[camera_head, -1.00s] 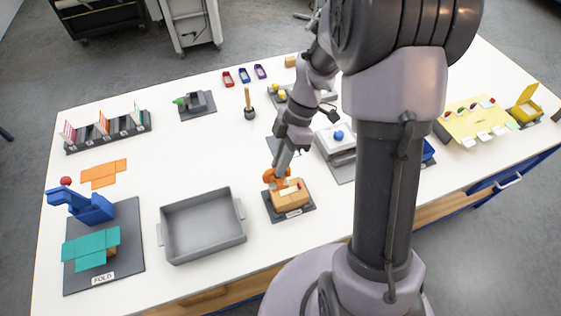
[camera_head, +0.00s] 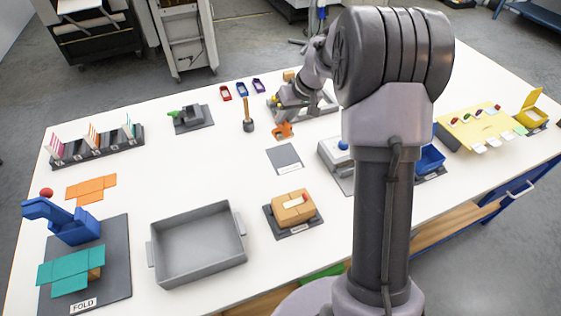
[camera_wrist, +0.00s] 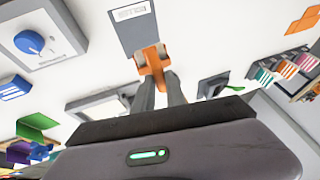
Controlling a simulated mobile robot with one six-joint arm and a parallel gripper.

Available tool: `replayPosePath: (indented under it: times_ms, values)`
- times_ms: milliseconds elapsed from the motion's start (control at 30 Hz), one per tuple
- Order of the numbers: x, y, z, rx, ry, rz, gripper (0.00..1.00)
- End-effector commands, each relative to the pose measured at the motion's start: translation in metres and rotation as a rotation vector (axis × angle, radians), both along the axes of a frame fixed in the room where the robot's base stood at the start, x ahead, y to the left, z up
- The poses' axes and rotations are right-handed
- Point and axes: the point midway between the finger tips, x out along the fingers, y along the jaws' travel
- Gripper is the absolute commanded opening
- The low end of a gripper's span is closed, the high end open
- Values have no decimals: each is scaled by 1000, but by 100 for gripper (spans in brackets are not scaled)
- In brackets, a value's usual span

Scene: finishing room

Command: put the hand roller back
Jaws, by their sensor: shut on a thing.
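The orange hand roller (camera_head: 283,131) is held between the fingertips of my gripper (camera_wrist: 158,85). In the wrist view, the roller (camera_wrist: 153,62) shows its orange frame with pale ends. A dark grey mat (camera_head: 285,158) lies bare on the table just in front of the roller in the head view. In the wrist view this mat (camera_wrist: 132,28) carries a pale label that I cannot read, and the roller overlaps its end in the picture. How high the roller hangs is hard to tell. My arm partly hides the gripper in the head view.
A tan box (camera_head: 293,208) with a label strip sits on another dark mat nearer the front. A grey device with a blue knob (camera_head: 343,145) stands right of the bare mat. A brush-like tool (camera_head: 247,115) stands at left. A grey bin (camera_head: 197,245) is at front left.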

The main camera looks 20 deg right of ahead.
Motion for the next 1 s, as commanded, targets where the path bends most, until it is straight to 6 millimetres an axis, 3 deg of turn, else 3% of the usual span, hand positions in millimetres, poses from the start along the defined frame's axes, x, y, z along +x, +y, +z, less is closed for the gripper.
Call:
replayPosePath:
  times_ms: [167, 567, 1000]
  values:
    - [7, -5, -15, 1, 4, -63, 0]
    - [6, -5, -100, 3, 5, -62, 0]
    - [6, -5, -105, 1, 3, -61, 0]
